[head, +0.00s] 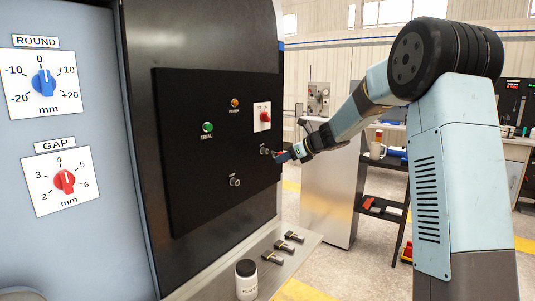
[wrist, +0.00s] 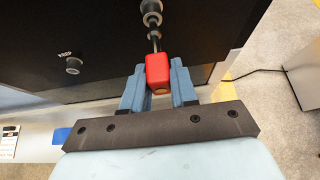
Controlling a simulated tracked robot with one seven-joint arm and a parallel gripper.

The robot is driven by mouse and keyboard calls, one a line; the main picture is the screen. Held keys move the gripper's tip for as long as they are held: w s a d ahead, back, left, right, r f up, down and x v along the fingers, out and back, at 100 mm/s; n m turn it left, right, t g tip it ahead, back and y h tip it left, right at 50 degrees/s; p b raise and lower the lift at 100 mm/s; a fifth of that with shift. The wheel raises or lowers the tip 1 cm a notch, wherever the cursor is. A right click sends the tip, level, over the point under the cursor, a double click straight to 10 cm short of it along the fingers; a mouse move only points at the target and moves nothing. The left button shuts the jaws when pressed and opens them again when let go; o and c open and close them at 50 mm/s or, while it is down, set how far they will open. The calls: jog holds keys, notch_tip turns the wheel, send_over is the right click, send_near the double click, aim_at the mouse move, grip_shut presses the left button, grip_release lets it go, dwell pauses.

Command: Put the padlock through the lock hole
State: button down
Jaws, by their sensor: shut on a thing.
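The padlock (wrist: 158,72) has a red body and a dark shackle, and shows in the wrist view between the two blue fingers of my gripper (wrist: 158,88). My gripper is shut on the red body. The shackle points away from me, toward a round metal fitting (wrist: 152,18) on the black panel, likely the one with the lock hole. Shackle tip and fitting meet in the picture; I cannot tell whether the shackle is through the hole. In the head view, my gripper (head: 284,156) is at the panel's right side, beside the fitting (head: 264,151).
The black panel (head: 200,200) carries a green button (head: 207,127), an orange light (head: 235,103), a red switch (head: 265,117) and a lower round knob (head: 235,182). A white-labelled bottle (head: 246,280) and three dark blocks (head: 272,257) stand on the ledge below.

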jog(key=shift+w+a, duration=0.6)
jog(key=shift+a, duration=0.2)
dwell(0.9)
jog(key=c, duration=0.8)
grip_release()
jog(key=v, duration=1.3)
jog(key=s+a+n+g+h, duration=0.15)
jog(key=s+n+h, duration=0.25)
jog(key=s+n, duration=1.4)
jog(key=s+d+f+n+h, duration=0.1)
jog(key=s+d+n, duration=0.1)
jog(key=s, duration=0.6)
jog(key=s+d+f+n+h, duration=0.2)
jog(key=s+n, duration=0.1)
jog(key=s, duration=0.5)
jog(key=s+d+f+n+h, duration=0.2)
jog(key=s+d, duration=0.1)
jog(key=s, duration=0.6)
jog(key=shift+f+n, duration=0.15)
jog(key=shift+n, duration=0.15)
